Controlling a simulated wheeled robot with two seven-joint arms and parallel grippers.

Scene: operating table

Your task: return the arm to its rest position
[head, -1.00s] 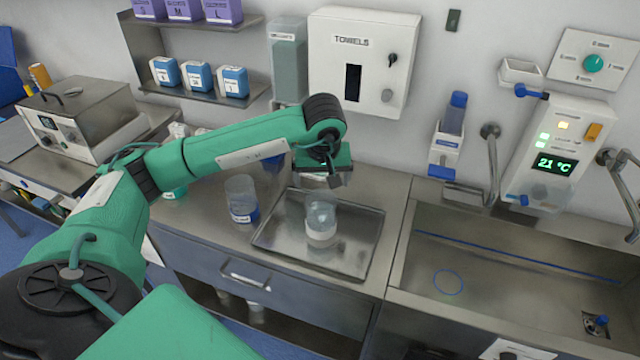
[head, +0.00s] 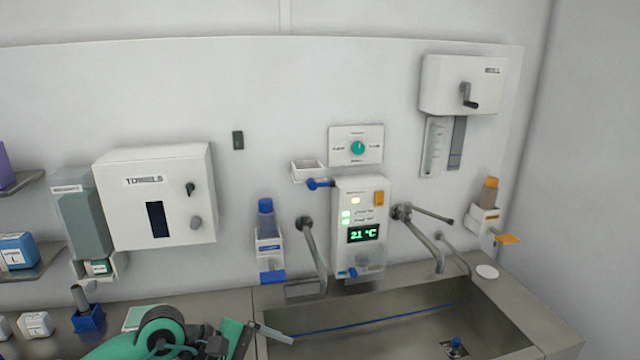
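My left arm (head: 165,338), green with a dark round joint, shows at the bottom edge, left of the middle. Its wrist end with the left gripper (head: 268,333) lies in front of the counter and the near left corner of the sink. One pale grey finger-like part points right. The gripper is small and partly cut off by the picture's lower edge, so its opening cannot be told. My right arm and gripper are not in view.
The steel sink (head: 520,335) lies right of the gripper, below wall taps (head: 315,255) and a 21 °C panel (head: 362,235). The towels box (head: 155,195) hangs above the arm. A blue holder (head: 88,320) and small white-and-blue boxes stand left.

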